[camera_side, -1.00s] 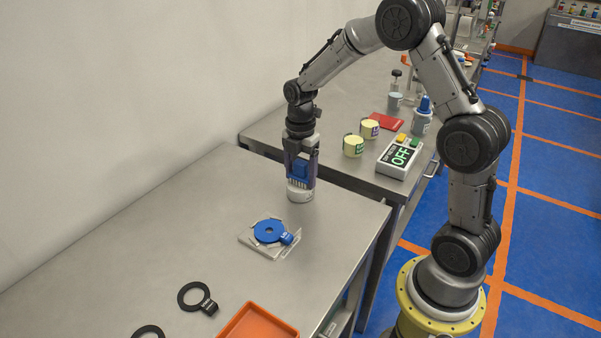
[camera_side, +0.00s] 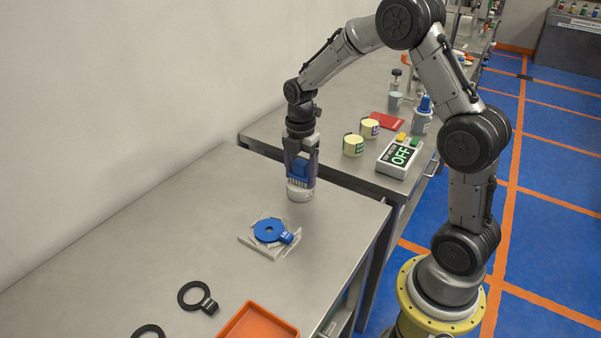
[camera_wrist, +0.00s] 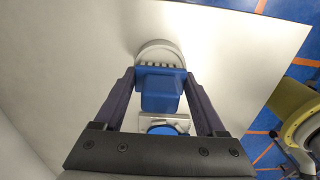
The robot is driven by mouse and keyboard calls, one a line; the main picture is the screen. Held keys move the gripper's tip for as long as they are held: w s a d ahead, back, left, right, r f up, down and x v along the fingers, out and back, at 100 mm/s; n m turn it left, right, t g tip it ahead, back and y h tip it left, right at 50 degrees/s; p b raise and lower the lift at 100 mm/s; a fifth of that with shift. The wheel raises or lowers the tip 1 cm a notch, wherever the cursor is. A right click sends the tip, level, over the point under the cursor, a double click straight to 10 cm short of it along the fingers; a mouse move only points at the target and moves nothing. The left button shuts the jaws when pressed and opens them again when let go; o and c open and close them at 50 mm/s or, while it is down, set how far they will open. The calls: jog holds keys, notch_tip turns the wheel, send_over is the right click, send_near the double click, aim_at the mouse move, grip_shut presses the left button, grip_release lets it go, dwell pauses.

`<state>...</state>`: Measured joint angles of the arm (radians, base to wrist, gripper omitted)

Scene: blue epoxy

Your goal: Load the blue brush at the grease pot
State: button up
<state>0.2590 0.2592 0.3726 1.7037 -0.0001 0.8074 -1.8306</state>
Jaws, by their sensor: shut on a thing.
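My gripper (camera_side: 300,172) is shut on the blue brush (camera_side: 300,167), with one finger on each side of its blue block. The brush is upright with its pale bristles pointing down. The grease pot (camera_side: 299,194), a small round whitish pot, stands on the near bench directly under the brush. The bristle tips are at the pot's mouth; I cannot tell how deep they reach. In the wrist view the brush (camera_wrist: 160,92) sits between my fingers (camera_wrist: 160,80), and the pot's pale rim (camera_wrist: 158,48) shows just beyond the bristles. The grease itself is hidden.
A blue disc (camera_side: 268,231) with a tab lies on a pale plate (camera_side: 284,250) in front of the pot. Black rings (camera_side: 192,297) and an orange tray (camera_side: 258,325) lie nearer. Yellowish pots (camera_side: 353,146) and a box reading OFF (camera_side: 399,158) stand on the far bench.

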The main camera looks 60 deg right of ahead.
aim_at(300, 161)
jog(key=shift+r, duration=3.5)
jog(key=shift+w+a+f, duration=0.1)
jog(key=shift+a+f, duration=0.45)
jog(key=shift+a, duration=0.15)
jog(key=shift+w+a+f+m, duration=0.1)
jog(key=shift+a+f+m, duration=0.15)
jog(key=shift+m, duration=0.35)
jog(key=shift+w+a+f+m, duration=0.15)
jog(key=shift+f+m, duration=0.1)
jog(key=shift+m, duration=0.35)
jog(key=m, duration=0.3)
jog(key=a+f+m, duration=0.1)
jog(key=m, duration=0.1)
jog(key=shift+w, duration=0.1)
jog(key=m, duration=0.5)
jog(key=shift+w+a+f, duration=0.2)
jog(key=shift+f, duration=0.2)
jog(key=m, duration=0.5)
jog(key=shift+w+f+m, duration=0.1)
jog(key=shift+w+m, duration=0.15)
jog(key=shift+m, duration=0.05)
